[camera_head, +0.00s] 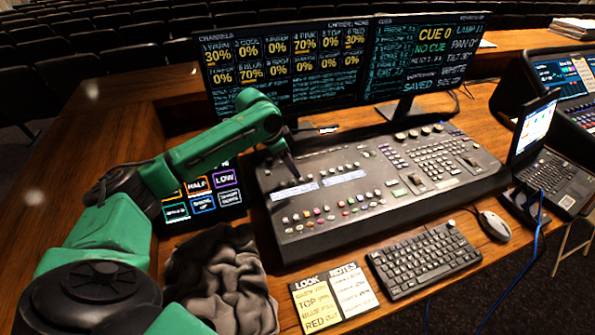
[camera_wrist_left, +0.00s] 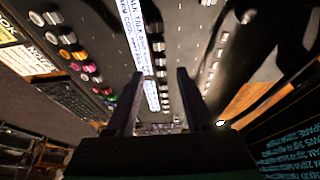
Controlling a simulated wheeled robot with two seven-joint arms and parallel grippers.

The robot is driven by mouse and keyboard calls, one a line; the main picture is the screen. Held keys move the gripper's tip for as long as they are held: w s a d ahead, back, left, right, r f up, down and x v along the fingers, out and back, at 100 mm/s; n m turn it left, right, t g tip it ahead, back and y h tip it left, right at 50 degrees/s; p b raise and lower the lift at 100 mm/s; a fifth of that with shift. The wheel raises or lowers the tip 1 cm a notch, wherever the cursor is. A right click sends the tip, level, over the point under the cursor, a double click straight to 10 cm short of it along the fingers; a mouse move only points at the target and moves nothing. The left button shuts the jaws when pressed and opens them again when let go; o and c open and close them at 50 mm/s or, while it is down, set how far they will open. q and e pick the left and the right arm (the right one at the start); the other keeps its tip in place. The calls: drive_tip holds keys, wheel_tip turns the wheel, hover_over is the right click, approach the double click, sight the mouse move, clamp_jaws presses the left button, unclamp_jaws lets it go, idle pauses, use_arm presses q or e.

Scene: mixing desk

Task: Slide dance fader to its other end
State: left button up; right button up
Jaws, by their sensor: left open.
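The lighting console (camera_head: 400,200) stands on the wooden desk, with rows of faders and coloured buttons. My left gripper (camera_head: 296,176) points down over its upper left part, close to the light label strip (camera_head: 295,191). In the left wrist view my left gripper (camera_wrist_left: 158,76) is open, its two dark fingers apart. A row of small pale fader caps (camera_wrist_left: 157,46) runs beside the label strip (camera_wrist_left: 136,35) and down toward the gap between the fingers. I cannot read which fader is the dance one, nor tell whether the fingers touch a cap. My right gripper is out of view.
Wide monitors (camera_head: 290,65) stand behind the console. A notes card (camera_head: 333,297), keyboard (camera_head: 423,260) and mouse (camera_head: 494,225) lie in front. A laptop (camera_head: 540,150) is at right.

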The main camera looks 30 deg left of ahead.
sight(298, 182)
use_arm(q)
drive_tip(key=x, duration=0.5)
drive_tip(key=shift+a, duration=0.15)
clamp_jaws()
drive_tip(key=shift+w+r, duration=0.1)
idle(1.0)
